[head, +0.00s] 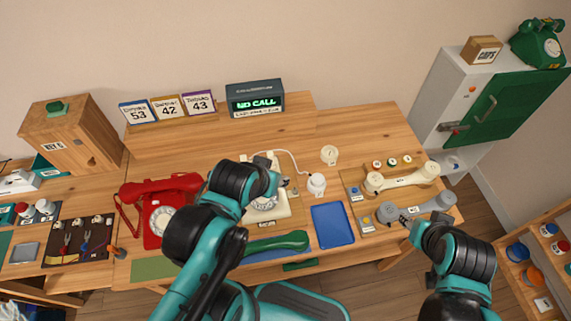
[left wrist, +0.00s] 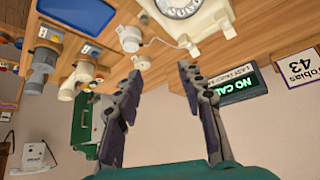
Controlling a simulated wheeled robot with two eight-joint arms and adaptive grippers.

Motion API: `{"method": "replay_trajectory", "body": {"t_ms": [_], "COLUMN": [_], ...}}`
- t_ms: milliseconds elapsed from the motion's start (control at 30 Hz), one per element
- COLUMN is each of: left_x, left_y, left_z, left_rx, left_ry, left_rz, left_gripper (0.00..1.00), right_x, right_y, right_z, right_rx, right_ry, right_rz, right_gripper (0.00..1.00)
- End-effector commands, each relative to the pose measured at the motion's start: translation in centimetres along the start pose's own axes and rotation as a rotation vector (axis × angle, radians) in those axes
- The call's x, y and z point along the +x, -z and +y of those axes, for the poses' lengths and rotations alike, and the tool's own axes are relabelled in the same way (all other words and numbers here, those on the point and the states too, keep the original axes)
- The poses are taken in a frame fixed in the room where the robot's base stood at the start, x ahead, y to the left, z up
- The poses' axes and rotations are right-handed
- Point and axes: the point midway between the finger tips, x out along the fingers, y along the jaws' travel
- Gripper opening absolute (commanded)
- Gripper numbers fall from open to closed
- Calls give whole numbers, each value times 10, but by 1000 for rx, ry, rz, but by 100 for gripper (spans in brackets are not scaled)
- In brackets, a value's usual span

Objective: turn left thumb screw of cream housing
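The cream housing (head: 283,207) is a cream telephone body with a dial, on the table in the middle, partly hidden by my left arm. It also shows upside down at the top edge of the left wrist view (left wrist: 212,18). I cannot make out its left thumb screw in either view. My left gripper (left wrist: 159,70) is open and empty, with its fingers apart and the housing beyond the tips. In the head view my left gripper (head: 266,160) is at the back of the housing, mostly behind my arm. My right gripper (head: 405,219) is beside a grey handset (head: 430,205); its fingers are too small to read.
A white corded cup (head: 317,184) stands right of the housing, near a blue tray (head: 333,225). A red phone (head: 158,218) is left, a green handset (head: 276,243) in front. The NO CALL display (head: 255,100) stands behind. A cream handset (head: 405,179) lies right.

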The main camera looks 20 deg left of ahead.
Motion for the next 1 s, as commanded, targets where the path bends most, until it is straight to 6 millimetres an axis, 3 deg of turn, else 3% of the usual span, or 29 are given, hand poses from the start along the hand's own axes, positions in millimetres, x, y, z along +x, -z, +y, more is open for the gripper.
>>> {"method": "replay_trajectory", "body": {"t_ms": [367, 833, 900, 1000], "left_x": [1, 2, 2, 1], "left_y": [19, 23, 22, 14], "left_z": [-13, -16, -16, -11], "left_rx": [154, 203, 199, 151], "left_ry": [11, 9, 9, 9], "left_rz": [-95, -124, -121, -90], "left_gripper": [39, 39, 27, 27], "right_x": [-4, -4, -4, -2], "right_y": [3, 3, 3, 2], "right_z": [0, 0, 0, 0], "right_rx": [0, 0, 0, 0], "right_ry": [0, 0, 0, 0], "right_rz": [0, 0, 0, 0], "right_gripper": [40, 40, 40, 40]}}
